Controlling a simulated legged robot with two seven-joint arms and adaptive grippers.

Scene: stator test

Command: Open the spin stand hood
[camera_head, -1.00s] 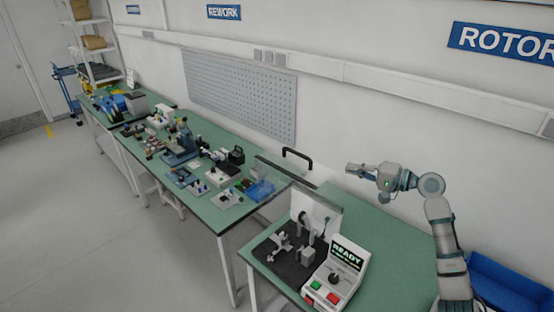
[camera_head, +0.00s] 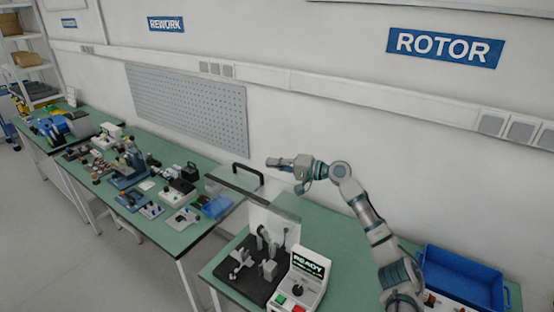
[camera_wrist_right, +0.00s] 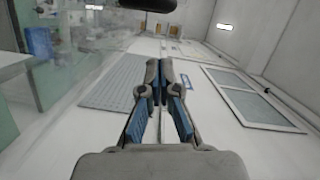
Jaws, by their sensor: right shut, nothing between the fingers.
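The spin stand has a dark base plate (camera_head: 250,286) with metal fixtures, standing at the front of the green bench in the head view. Its clear hood (camera_head: 280,207) is raised at the back of the stand, leaving the fixtures uncovered. The hood's black handle (camera_head: 248,169) is at the top. My right gripper (camera_head: 270,162) is shut and empty, just right of the handle in the picture; I cannot tell whether they touch. In the right wrist view its fingertips (camera_wrist_right: 159,72) meet, and a dark bar, likely the handle (camera_wrist_right: 148,4), crosses the top edge. My left gripper is not in view.
A control box (camera_head: 308,278) with a READY display and green and red buttons stands right of the fixtures. A blue bin (camera_head: 462,278) is at the right. A grey pegboard (camera_head: 190,108) hangs on the wall. The left bench (camera_head: 200,236) holds many tools and parts.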

